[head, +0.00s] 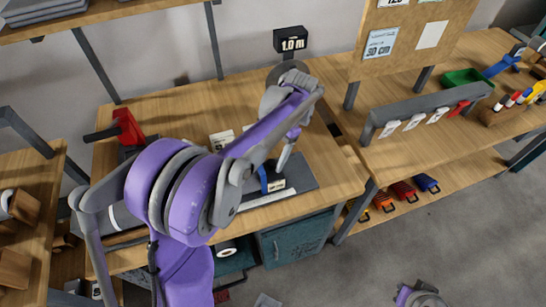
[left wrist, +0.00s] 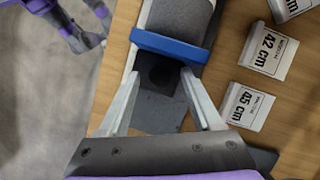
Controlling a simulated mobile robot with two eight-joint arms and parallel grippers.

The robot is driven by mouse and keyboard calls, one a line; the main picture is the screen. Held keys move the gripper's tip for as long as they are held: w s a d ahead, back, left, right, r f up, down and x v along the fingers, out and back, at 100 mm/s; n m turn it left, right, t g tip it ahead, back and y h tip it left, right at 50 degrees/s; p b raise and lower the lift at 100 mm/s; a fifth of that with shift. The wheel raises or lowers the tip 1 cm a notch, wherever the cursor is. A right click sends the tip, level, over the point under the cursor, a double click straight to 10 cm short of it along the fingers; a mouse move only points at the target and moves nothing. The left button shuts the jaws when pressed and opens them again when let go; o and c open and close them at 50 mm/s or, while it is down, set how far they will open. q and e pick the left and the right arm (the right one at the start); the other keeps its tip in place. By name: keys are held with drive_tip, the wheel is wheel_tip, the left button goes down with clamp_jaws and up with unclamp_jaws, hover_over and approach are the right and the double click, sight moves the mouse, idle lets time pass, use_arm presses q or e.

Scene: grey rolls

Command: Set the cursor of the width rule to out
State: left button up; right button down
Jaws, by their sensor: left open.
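A blue band (left wrist: 172,48), which looks like the cursor, lies across a grey strip or roll in the left wrist view. It also shows as a blue piece (head: 263,180) on the dark mat (head: 300,172) in the head view. My left gripper (left wrist: 160,76) is open and empty, its fingertips just short of the band, on either side of a dark strip. In the head view the left gripper (head: 284,165) points down over the bench. White tags marked 42 cm (left wrist: 268,52) and 45 cm (left wrist: 248,106) lie beside the band. The out mark cannot be made out.
A red tool (head: 127,127) is on the left of the bench. A grey rack (head: 425,112) with white tags and a green tray (head: 467,77) are on the right. Part of my right arm (head: 418,295) shows low right.

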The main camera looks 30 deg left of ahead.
use_arm(q)
drive_tip(key=shift+s+f, duration=0.1)
drive_tip(key=shift+f, duration=0.1)
drive_tip(key=shift+c, duration=0.3)
clamp_jaws()
idle(1.0)
